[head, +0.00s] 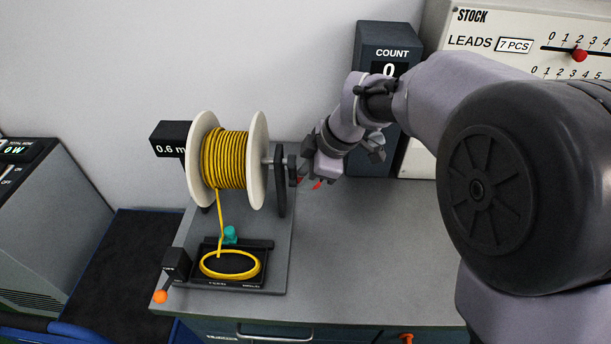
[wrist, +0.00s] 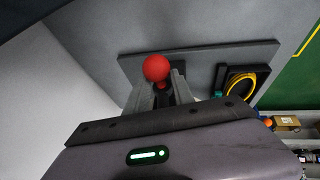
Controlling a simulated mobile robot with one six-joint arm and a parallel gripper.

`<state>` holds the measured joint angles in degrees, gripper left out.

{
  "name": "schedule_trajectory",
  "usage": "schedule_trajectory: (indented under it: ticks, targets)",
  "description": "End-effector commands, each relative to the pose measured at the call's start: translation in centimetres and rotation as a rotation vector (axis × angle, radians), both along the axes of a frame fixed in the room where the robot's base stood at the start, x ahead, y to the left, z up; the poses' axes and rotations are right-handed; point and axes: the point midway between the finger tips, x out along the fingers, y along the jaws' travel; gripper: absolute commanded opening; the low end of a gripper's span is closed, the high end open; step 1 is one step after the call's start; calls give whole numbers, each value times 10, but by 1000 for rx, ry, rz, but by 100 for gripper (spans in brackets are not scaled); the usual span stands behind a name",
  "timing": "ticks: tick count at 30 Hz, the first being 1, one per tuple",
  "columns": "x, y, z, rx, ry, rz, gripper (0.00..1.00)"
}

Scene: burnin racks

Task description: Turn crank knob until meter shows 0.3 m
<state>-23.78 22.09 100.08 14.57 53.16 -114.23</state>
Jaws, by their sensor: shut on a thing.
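The spool (head: 229,160) of yellow wire stands on a grey base plate (head: 285,225). The black meter (head: 171,140) at its left reads 0.6 m. A crank arm (head: 292,170) sits at the right end of the spool's shaft. My gripper (head: 314,182) is at the crank, right of the spool. In the wrist view, my gripper (wrist: 160,90) has its fingers on either side of the red crank knob (wrist: 156,68) and is shut on it. In the head view the knob is mostly hidden by the gripper; small red parts show at the fingertips.
A wire loop (head: 230,277) lies in a black tray, with a teal part (head: 230,234) behind it. An orange-tipped lever (head: 160,297) is at front left. A COUNT box (head: 378,45) showing 0 and a STOCK panel (head: 487,25) stand behind my arm. The front-right benchtop (head: 390,260) is clear.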

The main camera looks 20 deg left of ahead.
Motion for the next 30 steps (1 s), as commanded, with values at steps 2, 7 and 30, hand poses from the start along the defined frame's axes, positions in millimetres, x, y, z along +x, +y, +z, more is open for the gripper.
schedule_trajectory:
  ticks: [2,7,30]
  targets:
    - [6,-1,1,-5,1,0,0]
    - [20,3,7,-4,1,-1,0]
    - [44,8,25,-4,-4,0,0]
